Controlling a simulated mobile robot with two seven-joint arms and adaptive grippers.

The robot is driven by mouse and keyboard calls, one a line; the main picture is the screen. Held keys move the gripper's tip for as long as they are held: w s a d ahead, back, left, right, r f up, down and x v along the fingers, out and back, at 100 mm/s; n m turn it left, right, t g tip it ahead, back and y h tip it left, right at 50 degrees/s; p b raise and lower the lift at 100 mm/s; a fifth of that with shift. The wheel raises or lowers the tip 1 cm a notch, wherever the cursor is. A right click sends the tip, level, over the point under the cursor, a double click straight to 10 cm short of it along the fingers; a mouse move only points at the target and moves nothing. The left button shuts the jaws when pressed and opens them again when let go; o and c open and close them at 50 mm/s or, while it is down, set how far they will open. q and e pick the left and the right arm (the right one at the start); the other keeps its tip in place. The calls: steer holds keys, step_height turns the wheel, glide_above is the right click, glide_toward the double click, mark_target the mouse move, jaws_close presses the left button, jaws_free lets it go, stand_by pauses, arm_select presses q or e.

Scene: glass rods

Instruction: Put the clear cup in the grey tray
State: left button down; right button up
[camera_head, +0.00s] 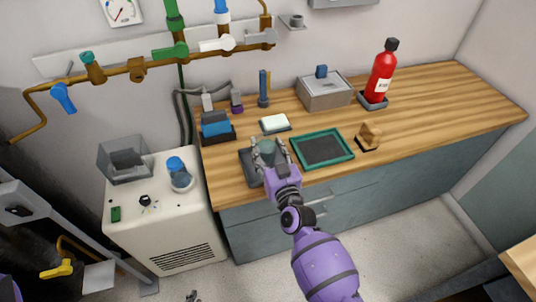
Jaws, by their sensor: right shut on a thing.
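My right gripper (268,155) reaches over the front edge of the wooden counter and is shut on the clear cup (267,146). The cup looks like a pale greenish, see-through shape between the fingers and is partly hidden by them. The dark grey tray (247,168) lies on the counter below and just left of the gripper, partly covered by it. The cup appears over this tray; I cannot tell whether it touches the bottom. A small dark part at the bottom edge looks like the tips of my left gripper (192,296), mostly cut off.
A green-rimmed tray (352,153) lies right of the gripper. A white block on a dish (275,122) sits behind it. A blue item in a holder (216,127), a grey box (325,93), a red bottle (381,77) and a wooden figure (369,136) stand around. The right counter is clear.

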mark_target(270, 160)
step_height(270, 160, down, 3)
steer(key=shift+f+b, duration=0.1)
steer(key=shift+b, duration=0.25)
steer(key=shift+w+f, duration=0.1)
steer(key=shift+r, duration=0.2)
steer(key=shift+f, duration=0.3)
arm_select(q)
steer(key=shift+s+a+f, duration=0.35)
steer(key=shift+a+f, duration=0.05)
steer(key=shift+f, duration=0.15)
arm_select(e)
steer(key=o, duration=1.1)
steer(key=shift+o, duration=0.2)
